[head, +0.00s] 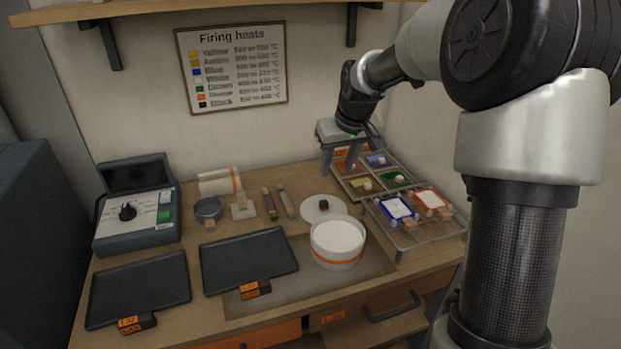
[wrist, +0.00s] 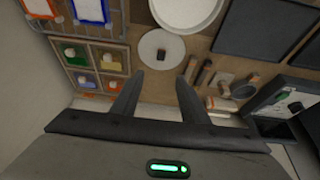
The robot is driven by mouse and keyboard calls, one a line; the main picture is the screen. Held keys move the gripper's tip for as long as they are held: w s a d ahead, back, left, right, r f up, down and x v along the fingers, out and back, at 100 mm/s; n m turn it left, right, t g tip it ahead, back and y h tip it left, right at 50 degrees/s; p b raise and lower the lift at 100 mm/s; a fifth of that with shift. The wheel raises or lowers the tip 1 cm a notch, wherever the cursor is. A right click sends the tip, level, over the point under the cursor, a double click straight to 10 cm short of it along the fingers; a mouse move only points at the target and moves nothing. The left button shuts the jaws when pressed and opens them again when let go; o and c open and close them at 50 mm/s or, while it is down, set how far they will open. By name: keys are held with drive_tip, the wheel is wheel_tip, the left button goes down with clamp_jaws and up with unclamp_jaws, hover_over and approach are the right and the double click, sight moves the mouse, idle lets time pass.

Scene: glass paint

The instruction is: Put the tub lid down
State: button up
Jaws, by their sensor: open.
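The tub lid (head: 322,210) is a white disc with a dark square knob. It lies flat on the bench just behind the white tub (head: 338,243). The tub has an orange band and its top is uncovered, showing white contents. In the wrist view the lid (wrist: 154,50) lies beyond my fingertips, with the tub (wrist: 186,10) past it. My gripper (head: 338,172) is above the back of the bench, behind the lid and apart from it. In the wrist view my gripper (wrist: 154,80) has its fingers spread, with nothing between them.
A divided tray of coloured paints (head: 378,172) and a wire rack with framed panels (head: 415,228) stand at right. Two dark trays (head: 248,260) lie at left and front. Small tools (head: 277,203) and a control box (head: 137,220) are left of the lid.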

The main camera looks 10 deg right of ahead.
hover_over(324, 203)
drive_tip(key=s, duration=0.2)
drive_tip(key=f, duration=0.8)
drive_tip(key=d+f, duration=0.1)
drive_tip(key=f, duration=0.3)
drive_tip(key=shift+s+a+x, duration=0.1)
drive_tip(key=shift+x, duration=1.35)
drive_tip(key=shift+s+a+x, duration=0.1)
drive_tip(key=shift+s+x, duration=0.05)
drive_tip(key=shift+x, duration=1.3)
clamp_jaws()
wheel_tip(324, 203, up, 9)
drive_tip(key=shift+f, duration=0.15)
drive_tip(key=w+r, duration=0.1)
drive_tip(key=w, duration=0.6)
drive_tip(key=f, duration=0.6)
drive_tip(key=f+b, duration=0.1)
drive_tip(key=f, duration=0.2)
drive_tip(key=shift+w+a+f, duration=0.25)
drive_tip(key=shift+f, duration=0.05)
